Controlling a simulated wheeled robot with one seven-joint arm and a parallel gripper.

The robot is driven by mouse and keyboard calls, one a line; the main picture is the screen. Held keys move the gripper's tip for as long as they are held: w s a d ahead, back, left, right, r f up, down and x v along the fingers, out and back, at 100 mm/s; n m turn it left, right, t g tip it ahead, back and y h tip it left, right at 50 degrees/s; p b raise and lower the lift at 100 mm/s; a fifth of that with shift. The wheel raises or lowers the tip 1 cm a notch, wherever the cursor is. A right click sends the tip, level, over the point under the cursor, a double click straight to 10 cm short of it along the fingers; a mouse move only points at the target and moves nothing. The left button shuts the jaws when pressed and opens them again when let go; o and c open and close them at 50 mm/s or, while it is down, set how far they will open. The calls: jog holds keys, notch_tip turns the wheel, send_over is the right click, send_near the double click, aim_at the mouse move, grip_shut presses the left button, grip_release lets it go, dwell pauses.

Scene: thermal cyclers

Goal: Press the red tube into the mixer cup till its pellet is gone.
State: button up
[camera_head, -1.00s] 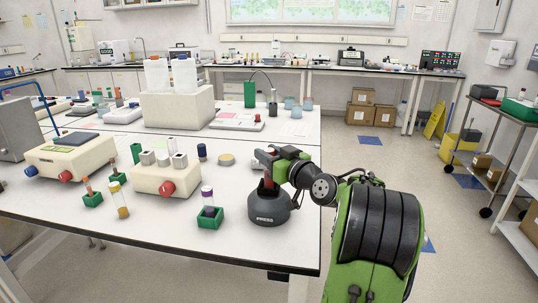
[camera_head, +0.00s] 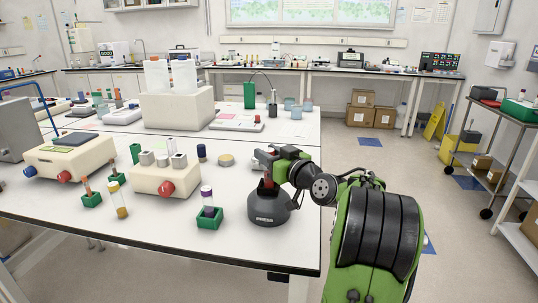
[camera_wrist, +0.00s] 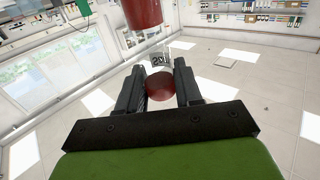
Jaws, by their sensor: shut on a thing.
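The mixer (camera_head: 268,207) is a dark grey, rounded unit near the table's right front corner. My gripper (camera_head: 268,160) is just above it, reaching in from the right. It is shut on the red tube (camera_head: 268,182), whose dark red body stands roughly upright over the mixer's top. The tube's lower end meets the cup area, but I cannot tell how firmly it presses. In the wrist view the red tube (camera_wrist: 159,86) shows a rounded red part between the two dark fingers (camera_wrist: 157,75), near a label with digits. The pellet cannot be made out.
A green holder (camera_head: 209,219) with a purple-capped tube stands left of the mixer. A cream block (camera_head: 166,178) with a red knob and a yellow-filled tube (camera_head: 120,205) are further left. The table's right edge is close to the mixer.

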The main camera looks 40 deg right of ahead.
jog(key=shift+f+b, duration=0.35)
jog(key=shift+b, duration=0.05)
dwell(1.8)
dwell(1.8)
jog(key=shift+r+p, duration=2.35)
jog(key=shift+r, duration=1.3)
